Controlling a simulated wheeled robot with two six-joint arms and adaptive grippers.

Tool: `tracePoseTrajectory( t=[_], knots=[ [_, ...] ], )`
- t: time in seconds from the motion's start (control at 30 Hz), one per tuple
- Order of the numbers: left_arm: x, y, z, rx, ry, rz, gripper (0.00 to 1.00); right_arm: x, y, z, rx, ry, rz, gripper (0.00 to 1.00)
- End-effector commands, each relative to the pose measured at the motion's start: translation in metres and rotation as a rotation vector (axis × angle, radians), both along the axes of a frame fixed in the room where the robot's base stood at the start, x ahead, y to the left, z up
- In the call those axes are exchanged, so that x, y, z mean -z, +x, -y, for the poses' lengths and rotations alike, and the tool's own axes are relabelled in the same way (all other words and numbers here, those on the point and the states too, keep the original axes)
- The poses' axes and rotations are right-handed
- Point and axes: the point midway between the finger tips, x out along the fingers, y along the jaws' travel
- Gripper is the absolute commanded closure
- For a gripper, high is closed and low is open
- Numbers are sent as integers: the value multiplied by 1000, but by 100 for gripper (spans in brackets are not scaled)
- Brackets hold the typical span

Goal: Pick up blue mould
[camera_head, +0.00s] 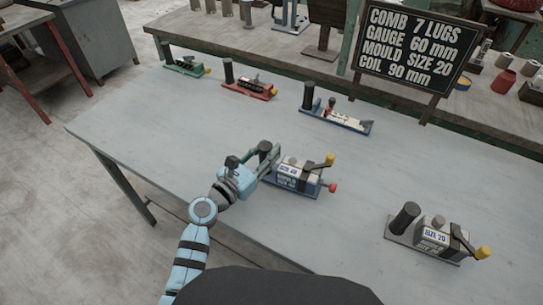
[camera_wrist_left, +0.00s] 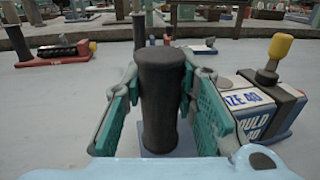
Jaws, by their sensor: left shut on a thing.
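The blue mould (camera_head: 297,180) is a white-and-blue block with a lever, a yellow knob and a red knob, in the middle of the table. Its label reads size 40 in the left wrist view (camera_wrist_left: 247,108). My left gripper (camera_head: 266,160) is at its left end. In the left wrist view, the fingers are shut around an upright black post (camera_wrist_left: 162,100) beside the block. The post's lower end is partly hidden by the gripper. I cannot tell whether the mould is off the table. My right gripper is not in view.
A grey mould marked size 20 (camera_head: 440,240) stands at the right. Green (camera_head: 187,67), red (camera_head: 248,90) and blue (camera_head: 340,122) tools lie along the back. A black sign (camera_head: 420,48) stands behind them. The table (camera_head: 160,125) is bare at the left.

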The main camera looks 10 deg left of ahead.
Motion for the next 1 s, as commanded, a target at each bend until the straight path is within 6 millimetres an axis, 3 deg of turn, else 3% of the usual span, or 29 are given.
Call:
tracePoseTrajectory(
  t=[0.17, 0.4, 0.53, 0.67, 1.0],
  knots=[
    [-54, 0, 0, 0, -2, 5, 100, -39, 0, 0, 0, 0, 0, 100],
    [-145, 1, 0, 0, -3, 7, 100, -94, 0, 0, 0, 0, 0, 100],
    [-175, 0, 0, 0, -4, 5, 100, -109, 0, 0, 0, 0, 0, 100],
    [-184, 0, 0, 0, -4, 2, 100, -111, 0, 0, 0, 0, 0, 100],
    [-154, 0, 0, 0, -3, 1, 100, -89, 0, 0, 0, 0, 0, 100]
  ],
)
